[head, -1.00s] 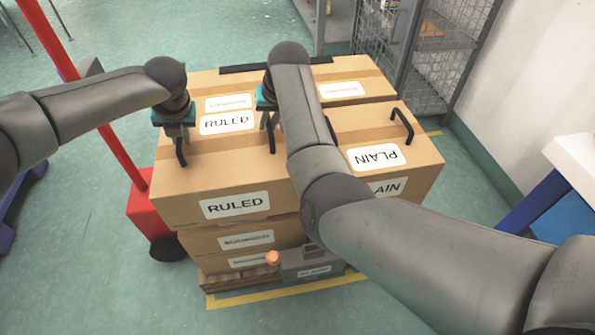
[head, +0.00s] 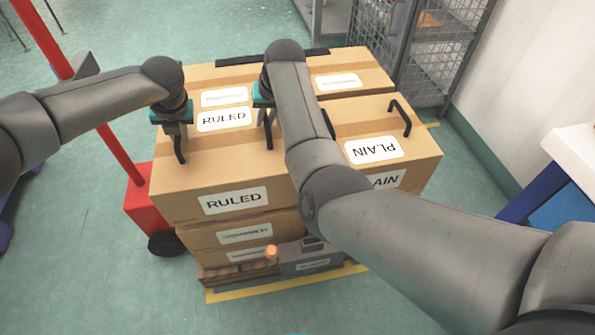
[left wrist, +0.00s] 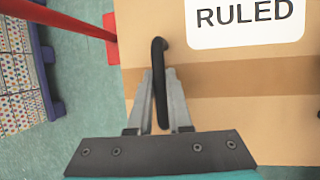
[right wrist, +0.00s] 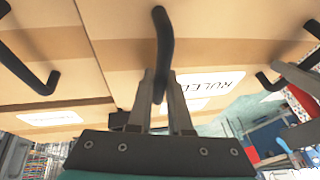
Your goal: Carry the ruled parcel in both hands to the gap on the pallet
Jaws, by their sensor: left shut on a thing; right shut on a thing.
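The ruled parcel (head: 205,170) is a brown taped box with white RULED labels on its top and front, at the front left of the stack in the head view. My left gripper (head: 178,138) is shut on the black handle at the parcel's left side; the left wrist view shows this handle (left wrist: 160,65) between the fingers. My right gripper (head: 267,122) is shut on the parcel's other black handle (right wrist: 164,45). The parcel looks level, above other boxes; I cannot tell whether it touches them. I cannot make out the gap; my right arm hides part of the stack.
The plain parcel (head: 420,155) is close on the right. More labelled boxes (head: 355,82) stand behind, others (head: 205,240) below. A red post with a red base (head: 142,207) stands at left, a wire cage (head: 432,60) at back right, and a white-topped table (head: 575,150) at right.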

